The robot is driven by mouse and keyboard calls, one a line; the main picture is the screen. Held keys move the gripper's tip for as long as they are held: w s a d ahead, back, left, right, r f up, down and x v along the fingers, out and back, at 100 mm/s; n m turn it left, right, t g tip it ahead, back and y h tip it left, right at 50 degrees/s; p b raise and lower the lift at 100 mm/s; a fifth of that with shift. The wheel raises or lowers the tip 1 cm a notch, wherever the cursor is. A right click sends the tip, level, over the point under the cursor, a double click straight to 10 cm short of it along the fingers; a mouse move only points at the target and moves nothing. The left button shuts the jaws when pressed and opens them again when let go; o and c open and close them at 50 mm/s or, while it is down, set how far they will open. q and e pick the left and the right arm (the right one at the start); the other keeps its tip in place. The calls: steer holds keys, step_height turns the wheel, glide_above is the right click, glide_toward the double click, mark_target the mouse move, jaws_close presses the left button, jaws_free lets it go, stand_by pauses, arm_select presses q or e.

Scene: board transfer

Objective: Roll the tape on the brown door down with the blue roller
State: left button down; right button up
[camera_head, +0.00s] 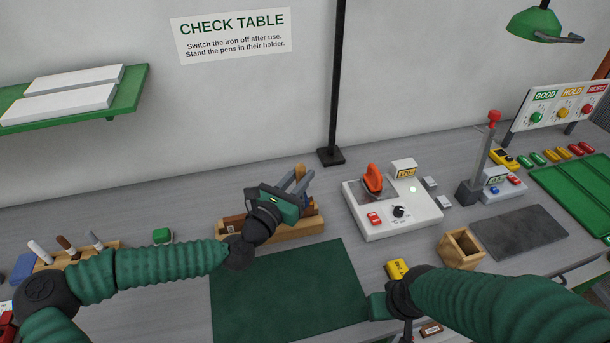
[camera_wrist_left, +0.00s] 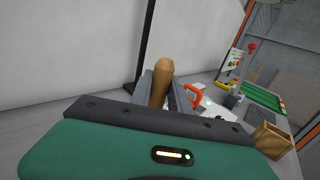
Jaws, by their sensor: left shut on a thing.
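My left gripper (camera_head: 299,181) is shut on a tool with a light wooden handle (camera_head: 300,171), at the wooden tool box (camera_head: 290,231). The handle also stands up between the fingers in the left wrist view (camera_wrist_left: 161,82). The tool's lower end is hidden behind the gripper and box, so I cannot tell whether it is the blue roller. A bit of blue shows below the fingers. My right gripper (camera_head: 378,306) is low at the front; its fingers are mostly hidden. I see no brown door or tape that I can make out.
A green mat (camera_head: 285,300) lies in front of the tool box. A white station with an orange-handled iron (camera_head: 373,180) stands to its right. A small wooden box (camera_head: 460,250), a yellow item (camera_head: 397,268) and a dark grey pad (camera_head: 520,232) are further right. Pens stand at left.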

arm_select(q)
steer(key=shift+w+d, duration=0.15)
steer(key=shift+d, duration=0.45)
steer(key=shift+s+a, duration=0.25)
steer(key=shift+a, duration=0.8)
steer(key=shift+s+a, duration=0.2)
steer(key=shift+a, duration=0.85)
arm_select(e)
steer(key=shift+f, duration=0.1)
stand_by(0.5)
